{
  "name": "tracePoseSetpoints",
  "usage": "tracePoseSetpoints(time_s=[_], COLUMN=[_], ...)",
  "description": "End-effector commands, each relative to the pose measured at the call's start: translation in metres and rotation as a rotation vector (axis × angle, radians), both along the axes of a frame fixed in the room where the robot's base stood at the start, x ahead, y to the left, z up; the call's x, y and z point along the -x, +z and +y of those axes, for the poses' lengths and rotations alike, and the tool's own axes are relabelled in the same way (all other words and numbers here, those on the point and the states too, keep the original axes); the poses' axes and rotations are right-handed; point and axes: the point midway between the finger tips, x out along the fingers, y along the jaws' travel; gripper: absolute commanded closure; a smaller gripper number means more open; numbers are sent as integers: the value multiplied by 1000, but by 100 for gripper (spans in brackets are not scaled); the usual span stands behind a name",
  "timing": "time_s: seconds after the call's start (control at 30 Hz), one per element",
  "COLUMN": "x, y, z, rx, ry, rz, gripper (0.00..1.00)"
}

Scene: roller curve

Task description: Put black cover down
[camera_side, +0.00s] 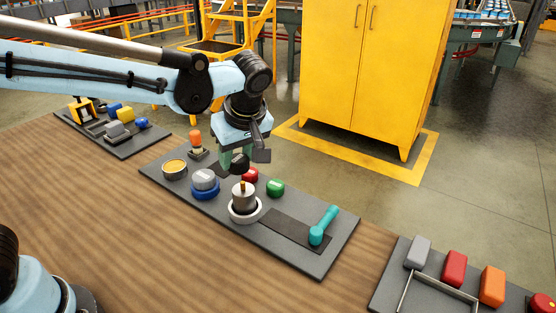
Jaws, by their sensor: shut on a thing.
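My gripper points down and is shut on the cover. The fingertips are partly hidden by the wrist.
A teal handle (322,226) lies right. Wooden tabletop (130,230) is clear in front.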

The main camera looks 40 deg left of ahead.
Motion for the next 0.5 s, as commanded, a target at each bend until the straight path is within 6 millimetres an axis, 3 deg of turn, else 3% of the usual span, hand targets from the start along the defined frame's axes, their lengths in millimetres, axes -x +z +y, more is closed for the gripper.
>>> tracePoseSetpoints(time_s=[0.5], x=[-6], y=[4], z=[4], rx=[-1], ry=[-1], rz=[2], gripper=[100])
